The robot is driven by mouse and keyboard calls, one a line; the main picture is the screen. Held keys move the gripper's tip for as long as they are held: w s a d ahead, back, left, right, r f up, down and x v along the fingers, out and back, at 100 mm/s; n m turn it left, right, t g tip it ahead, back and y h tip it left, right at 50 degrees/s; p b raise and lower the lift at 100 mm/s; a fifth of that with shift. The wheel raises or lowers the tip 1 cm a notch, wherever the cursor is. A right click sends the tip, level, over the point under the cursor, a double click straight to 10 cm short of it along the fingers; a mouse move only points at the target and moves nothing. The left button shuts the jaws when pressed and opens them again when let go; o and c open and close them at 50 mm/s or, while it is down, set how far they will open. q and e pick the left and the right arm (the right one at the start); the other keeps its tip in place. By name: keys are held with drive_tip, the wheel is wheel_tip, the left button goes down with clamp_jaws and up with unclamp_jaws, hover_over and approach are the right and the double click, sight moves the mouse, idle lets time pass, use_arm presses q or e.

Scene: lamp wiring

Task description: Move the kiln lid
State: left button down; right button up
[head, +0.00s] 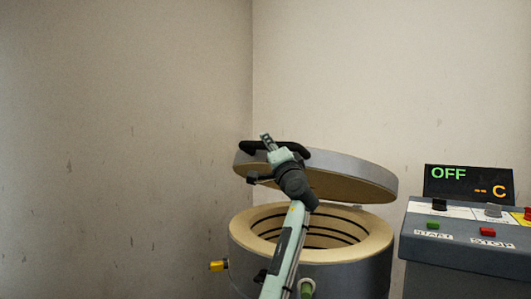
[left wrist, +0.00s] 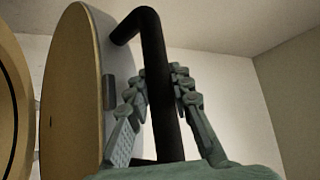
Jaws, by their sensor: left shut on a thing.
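The kiln lid (head: 345,182) is a thick round grey disc with a tan underside. In the head view it is raised and tilted above the kiln (head: 345,275), leaving a gap. The round kiln opening shows a pale rim and dark lines around its inner wall. My left gripper (head: 268,143) is shut on the lid's black handle (head: 295,148). In the left wrist view, the fingers (left wrist: 160,85) are around the black handle bar (left wrist: 155,60), beside the lid (left wrist: 85,95). My right gripper is not in view.
A grey control box (head: 465,250) stands to the right of the kiln, with START and STOP buttons. Its display (head: 468,185) reads OFF and "-- C". A small yellow part (head: 217,266) sticks out at the kiln's left. Bare walls meet in a corner behind.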

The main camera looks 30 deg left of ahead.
use_arm(q)
drive_tip(key=shift+s+r, duration=0.1)
drive_tip(key=shift+r, duration=0.05)
drive_tip(key=c, duration=1.3)
unclamp_jaws()
drive_tip(key=shift+s+d, duration=0.1)
drive_tip(key=v, duration=1.2)
drive_tip(key=s+a+f+g+h, duration=0.1)
drive_tip(key=s+f+g+h, duration=0.15)
drive_tip(key=f, duration=1.25)
drive_tip(key=s+f+g+h, duration=0.1)
drive_tip(key=s+f+h, duration=0.15)
drive_tip(key=f, duration=1.15)
drive_tip(key=s+a+f+g+h, duration=0.1)
drive_tip(key=f+h, duration=0.3)
drive_tip(key=f, duration=1.1)
drive_tip(key=s+d+f+g+h, duration=0.1)
drive_tip(key=s+f+g+h, duration=0.2)
drive_tip(key=s+f, duration=1.05)
drive_tip(key=s+d+f+g+h, duration=0.1)
drive_tip(key=s+f, duration=0.4)
drive_tip(key=s, duration=0.1)
drive_tip(key=s+d+f+n+g+h, duration=0.1)
drive_tip(key=s+f+g, duration=0.1)
drive_tip(key=s+f, duration=0.3)
drive_tip(key=s+d+f+n+g+h, duration=0.1)
drive_tip(key=s+f+g, duration=0.1)
drive_tip(key=s+f, duration=0.3)
drive_tip(key=shift+s+d, duration=0.2)
drive_tip(key=shift+s, duration=1.4)
